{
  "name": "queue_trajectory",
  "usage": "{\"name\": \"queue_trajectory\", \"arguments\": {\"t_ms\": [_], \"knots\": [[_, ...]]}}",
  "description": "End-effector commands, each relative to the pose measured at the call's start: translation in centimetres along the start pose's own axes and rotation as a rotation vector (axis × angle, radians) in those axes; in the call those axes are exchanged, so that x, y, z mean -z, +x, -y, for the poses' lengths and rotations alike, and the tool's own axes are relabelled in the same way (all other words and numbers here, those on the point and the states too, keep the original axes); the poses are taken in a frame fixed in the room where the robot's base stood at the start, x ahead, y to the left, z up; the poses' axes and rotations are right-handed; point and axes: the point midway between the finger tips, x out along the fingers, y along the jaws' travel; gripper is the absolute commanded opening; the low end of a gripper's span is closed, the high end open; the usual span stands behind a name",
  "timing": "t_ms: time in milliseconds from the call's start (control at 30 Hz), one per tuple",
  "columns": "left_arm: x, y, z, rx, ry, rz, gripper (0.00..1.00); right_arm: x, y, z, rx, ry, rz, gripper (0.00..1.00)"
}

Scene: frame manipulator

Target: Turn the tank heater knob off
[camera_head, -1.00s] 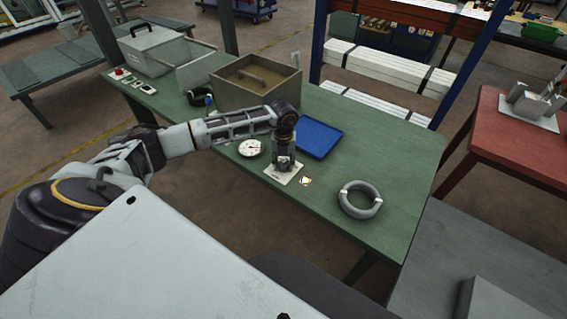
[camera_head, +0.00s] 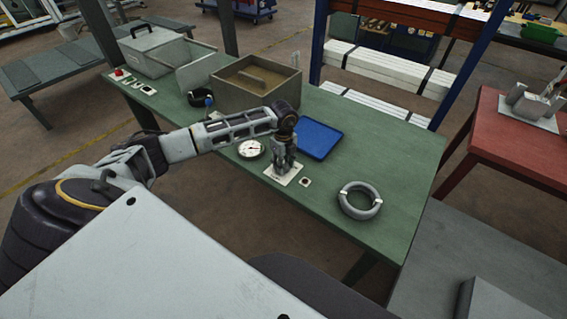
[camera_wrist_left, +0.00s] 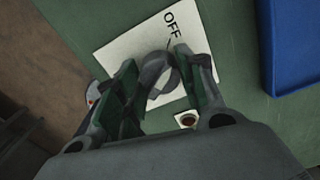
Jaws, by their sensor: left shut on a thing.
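The dark grey heater knob (camera_wrist_left: 157,68) sits on a white plate (camera_wrist_left: 125,48) marked "OFF". In the left wrist view a thin dark line lies between the knob and "OFF". My left gripper (camera_head: 283,170) points down over the plate (camera_head: 295,179) on the green table. In the left wrist view its fingers (camera_wrist_left: 155,88) are on both sides of the knob, shut on it, and hide part of it. A small square indicator (camera_head: 305,182) beside the plate has a dark centre; it also shows in the left wrist view (camera_wrist_left: 187,120). My right gripper is not in view.
A round white gauge (camera_head: 251,149) lies left of the plate and a blue tray (camera_head: 321,138) behind it. A grey ring (camera_head: 360,200) lies to the right. An open box (camera_head: 256,85) stands at the back. The table's front right is clear.

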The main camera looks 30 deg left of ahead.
Motion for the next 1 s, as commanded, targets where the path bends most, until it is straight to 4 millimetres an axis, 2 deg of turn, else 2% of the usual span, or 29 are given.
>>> {"name": "queue_trajectory", "arguments": {"t_ms": [400,900,933,1000], "knots": [[-0.08,-0.10,0.07,0.002,-0.181,0.001,0.15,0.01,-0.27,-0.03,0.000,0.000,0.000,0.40],[-0.10,-0.09,0.07,0.003,-0.200,0.001,0.15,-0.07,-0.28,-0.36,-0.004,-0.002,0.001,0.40],[-0.10,-0.10,0.07,0.003,-0.200,0.001,0.43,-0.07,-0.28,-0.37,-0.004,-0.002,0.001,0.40],[-0.09,-0.09,0.07,0.002,-0.200,0.001,0.52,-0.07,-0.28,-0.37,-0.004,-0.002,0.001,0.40]]}}
